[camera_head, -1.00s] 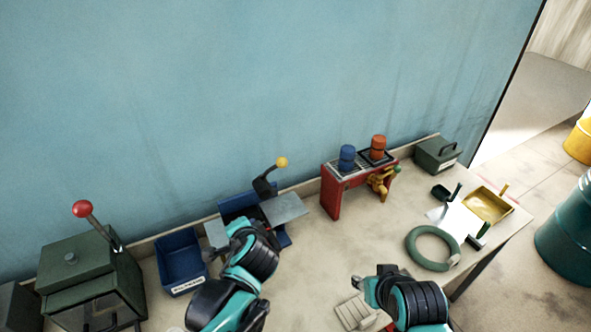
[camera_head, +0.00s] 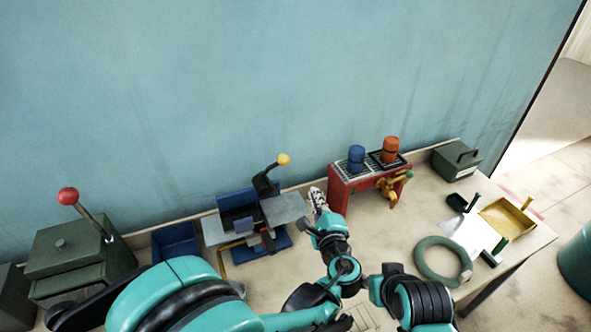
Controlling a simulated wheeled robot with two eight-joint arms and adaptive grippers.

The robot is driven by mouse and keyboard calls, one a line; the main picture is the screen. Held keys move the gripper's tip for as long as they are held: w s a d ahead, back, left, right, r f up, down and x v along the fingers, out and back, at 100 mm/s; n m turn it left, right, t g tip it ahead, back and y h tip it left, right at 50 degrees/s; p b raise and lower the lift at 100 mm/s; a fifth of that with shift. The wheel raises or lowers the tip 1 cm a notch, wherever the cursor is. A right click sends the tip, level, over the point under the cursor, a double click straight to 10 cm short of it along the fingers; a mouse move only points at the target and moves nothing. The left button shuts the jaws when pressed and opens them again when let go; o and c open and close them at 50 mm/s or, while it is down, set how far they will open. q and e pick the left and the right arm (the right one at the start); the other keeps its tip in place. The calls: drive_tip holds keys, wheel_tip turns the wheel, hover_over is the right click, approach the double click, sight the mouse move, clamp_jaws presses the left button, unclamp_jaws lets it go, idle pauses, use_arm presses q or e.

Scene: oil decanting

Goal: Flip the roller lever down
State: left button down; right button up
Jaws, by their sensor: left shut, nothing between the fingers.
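The lever (camera_head: 265,184) with a yellow ball knob (camera_head: 283,159) stands up from the blue roller machine (camera_head: 238,200), tilted to the right. The machine has grey plates (camera_head: 285,209) at its sides and sits against the back wall. My left gripper (camera_head: 317,194) is shut and empty. It points up toward the back of the bench, right of the machine and below and right of the knob, apart from the lever. My right arm shows at the bottom right, but I cannot make out its gripper.
A red stand (camera_head: 340,193) with a blue and an orange cup is close on the right of my left gripper. A green box with a red-knobbed lever (camera_head: 68,196) and a blue bin (camera_head: 176,241) are at left. A green ring (camera_head: 424,266) lies at right.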

sight(275, 166)
use_arm(q)
drive_tip(key=shift+w, duration=0.1)
drive_tip(key=w+a, duration=0.5)
drive_tip(key=w, duration=0.5)
drive_tip(key=shift+a+r, duration=0.2)
drive_tip(key=shift+r, duration=0.05)
drive_tip(key=shift+w, duration=0.1)
drive_tip(key=shift+a, duration=0.15)
